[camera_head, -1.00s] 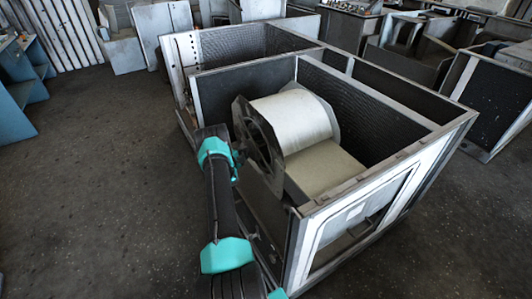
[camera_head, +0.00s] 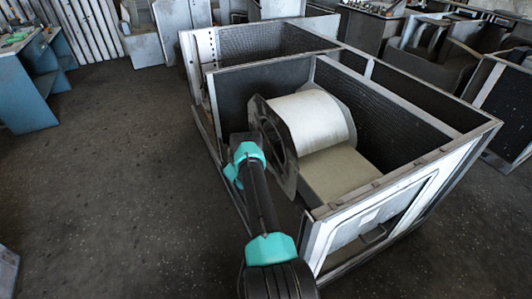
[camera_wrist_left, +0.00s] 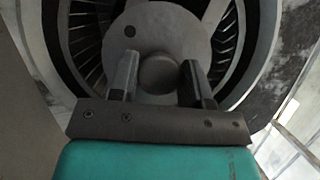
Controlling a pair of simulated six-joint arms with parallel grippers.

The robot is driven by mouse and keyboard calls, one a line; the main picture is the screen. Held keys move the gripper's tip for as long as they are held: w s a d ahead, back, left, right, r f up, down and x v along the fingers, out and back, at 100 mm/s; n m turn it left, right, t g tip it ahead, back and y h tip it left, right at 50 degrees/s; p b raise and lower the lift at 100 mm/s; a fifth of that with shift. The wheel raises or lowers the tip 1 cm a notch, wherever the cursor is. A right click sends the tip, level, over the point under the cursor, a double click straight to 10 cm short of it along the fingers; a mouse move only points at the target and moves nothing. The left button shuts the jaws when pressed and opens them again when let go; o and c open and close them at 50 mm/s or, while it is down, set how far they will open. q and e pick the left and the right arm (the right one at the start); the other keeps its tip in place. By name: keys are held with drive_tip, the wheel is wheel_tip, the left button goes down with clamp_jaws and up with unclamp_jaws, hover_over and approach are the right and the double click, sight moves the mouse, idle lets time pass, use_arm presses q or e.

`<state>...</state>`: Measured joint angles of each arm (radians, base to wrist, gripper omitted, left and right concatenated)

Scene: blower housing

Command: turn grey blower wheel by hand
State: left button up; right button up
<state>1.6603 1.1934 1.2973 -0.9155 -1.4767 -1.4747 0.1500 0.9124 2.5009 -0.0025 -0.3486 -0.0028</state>
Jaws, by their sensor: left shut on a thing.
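The grey blower wheel (camera_wrist_left: 170,32) faces the left wrist view, with a flat round centre plate, a round hub and dark vanes around it. My left gripper (camera_wrist_left: 160,74) has one finger on each side of the hub (camera_wrist_left: 158,75) and is shut on it. In the head view the left gripper's fingertips are hard to make out; its arm reaches the side opening of the pale blower housing (camera_head: 312,115). The wheel is mostly hidden there behind the dark side plate (camera_head: 275,135). My right gripper is not in view.
The blower housing sits inside a large open-topped metal cabinet (camera_head: 402,178) with raised walls and cross rails. More cabinets and panels stand at the back. A blue bench (camera_head: 30,90) stands at the far left. The dark floor (camera_head: 110,190) on the left is clear.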

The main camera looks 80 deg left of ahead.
use_arm(q)
drive_tip(key=o, duration=1.3)
drive_tip(key=v, duration=1.7)
drive_tip(key=shift+s+d, duration=0.15)
drive_tip(key=shift+d, duration=0.05)
